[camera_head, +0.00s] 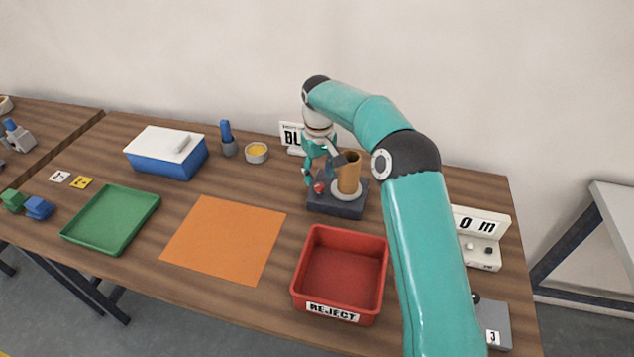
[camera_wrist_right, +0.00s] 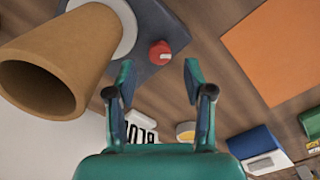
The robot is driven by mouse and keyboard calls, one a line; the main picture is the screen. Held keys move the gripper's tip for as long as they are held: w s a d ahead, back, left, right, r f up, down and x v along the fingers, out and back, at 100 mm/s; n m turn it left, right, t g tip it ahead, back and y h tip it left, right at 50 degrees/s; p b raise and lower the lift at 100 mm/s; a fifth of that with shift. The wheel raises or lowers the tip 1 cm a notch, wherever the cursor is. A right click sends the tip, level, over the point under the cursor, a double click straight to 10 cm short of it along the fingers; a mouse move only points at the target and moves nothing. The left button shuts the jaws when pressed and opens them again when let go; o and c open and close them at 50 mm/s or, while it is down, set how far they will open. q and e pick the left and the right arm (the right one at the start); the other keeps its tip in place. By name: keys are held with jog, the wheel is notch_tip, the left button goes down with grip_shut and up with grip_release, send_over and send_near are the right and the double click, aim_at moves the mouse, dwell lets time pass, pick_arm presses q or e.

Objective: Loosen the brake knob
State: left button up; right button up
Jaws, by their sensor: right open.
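The brake knob (camera_head: 319,187) is a small red knob on the dark base (camera_head: 335,207) of the roll stand, beside a brown cardboard roll (camera_head: 349,172) on a pale disc. My right gripper (camera_head: 313,176) hangs over the stand, close to the knob. In the right wrist view the red knob (camera_wrist_right: 160,53) lies beyond and between the two open fingertips (camera_wrist_right: 158,75), with nothing between them. The brown roll (camera_wrist_right: 50,60) fills the left of that view. I cannot tell the exact gap to the knob. My left gripper does not show.
A red REJECT bin (camera_head: 341,276) stands in front of the stand. An orange sheet (camera_head: 225,239) and a green tray (camera_head: 112,220) lie left. A sign (camera_head: 291,136), a blue bottle (camera_head: 227,138) and a yellow-filled bowl (camera_head: 257,153) stand behind. A meter (camera_head: 480,236) stands right.

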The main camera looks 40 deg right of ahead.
aim_at(319, 184)
jog(key=shift+f, duration=1.7)
